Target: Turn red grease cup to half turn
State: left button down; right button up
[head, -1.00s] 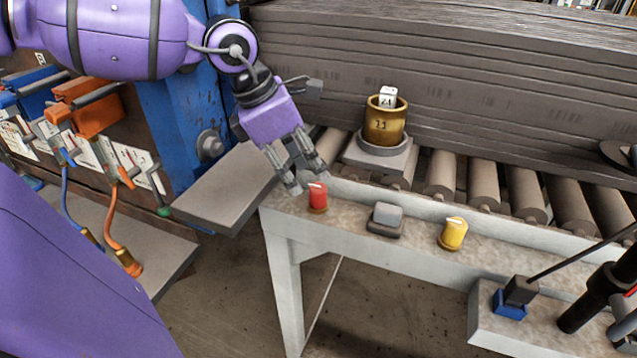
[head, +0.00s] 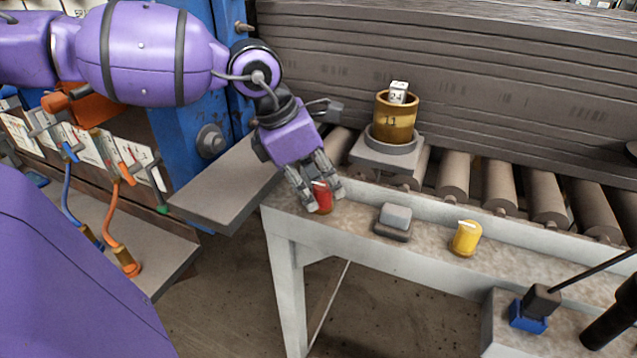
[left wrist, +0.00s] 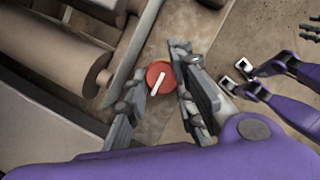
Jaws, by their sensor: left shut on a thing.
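The red grease cup (head: 322,197) stands on the left end of the grey ledge in front of the rollers. A white pointer bar lies across its top. My left gripper (head: 325,203) reaches down around it, one finger on each side, and is shut on it. In the left wrist view the red cup (left wrist: 160,75) shows from above between the fingertips of the left gripper (left wrist: 158,80), its white bar slanting. The fingers hide part of the cup's sides in the head view.
A grey block on a dark base (head: 394,221) and a yellow cup (head: 466,238) stand to the right along the ledge (head: 430,240). Behind are rollers (head: 452,178) and a brass pot (head: 394,118). A flat grey plate (head: 225,187) lies close on the left.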

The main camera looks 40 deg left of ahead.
pick_arm(q)
jog(key=shift+w+a+r+m, duration=0.15)
jog(key=shift+w+a+m, duration=0.1)
jog(key=shift+m, duration=0.25)
jog(key=c, duration=1.7)
grip_release()
jog(key=shift+c, duration=0.2)
jog(key=shift+o, duration=0.5)
jog(key=shift+d, duration=0.1)
jog(key=shift+s+a+r, duration=0.25)
jog(key=shift+a+r, duration=0.05)
jog(key=shift+r, duration=0.05)
jog(key=v, duration=1.1)
jog(key=shift+w, duration=0.15)
